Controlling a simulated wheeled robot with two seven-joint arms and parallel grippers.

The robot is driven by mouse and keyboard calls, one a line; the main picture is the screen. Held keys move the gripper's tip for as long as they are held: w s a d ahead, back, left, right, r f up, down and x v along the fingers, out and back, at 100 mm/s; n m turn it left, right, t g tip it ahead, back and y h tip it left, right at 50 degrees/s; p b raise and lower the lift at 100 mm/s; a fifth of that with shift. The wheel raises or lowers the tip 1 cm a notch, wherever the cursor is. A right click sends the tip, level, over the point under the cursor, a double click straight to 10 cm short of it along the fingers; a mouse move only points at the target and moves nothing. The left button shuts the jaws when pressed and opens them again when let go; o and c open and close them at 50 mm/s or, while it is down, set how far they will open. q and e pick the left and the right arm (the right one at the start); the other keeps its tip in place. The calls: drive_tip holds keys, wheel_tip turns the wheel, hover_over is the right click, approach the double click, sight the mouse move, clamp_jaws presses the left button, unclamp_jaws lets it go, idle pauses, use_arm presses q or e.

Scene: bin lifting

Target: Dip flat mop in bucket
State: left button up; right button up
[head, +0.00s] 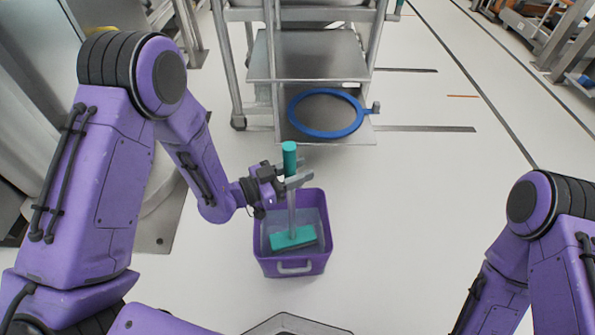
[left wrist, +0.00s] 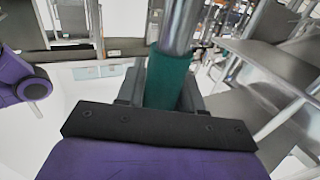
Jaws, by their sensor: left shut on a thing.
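The flat mop has a green grip (head: 289,158), a grey pole and a flat green head (head: 293,238). It stands close to upright, with its head inside the purple bucket (head: 292,268) on the floor. My left gripper (head: 291,180) is shut on the mop's handle above the bucket. In the left wrist view the green grip (left wrist: 167,80) runs up between the fingers, which are mostly hidden. Whether the mop head touches the bucket's bottom or any water I cannot tell. My right arm shows at the right, but its gripper is outside the view.
A metal shelf cart (head: 310,55) stands behind the bucket, with a blue ring (head: 326,132) on its lower shelf. A steel unit (head: 60,50) is at the left. The floor right of the bucket is clear.

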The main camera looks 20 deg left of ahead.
use_arm(q)
wheel_tip(320, 180, up, 12)
drive_tip(key=p, duration=0.9)
drive_tip(key=shift+f, duration=0.25)
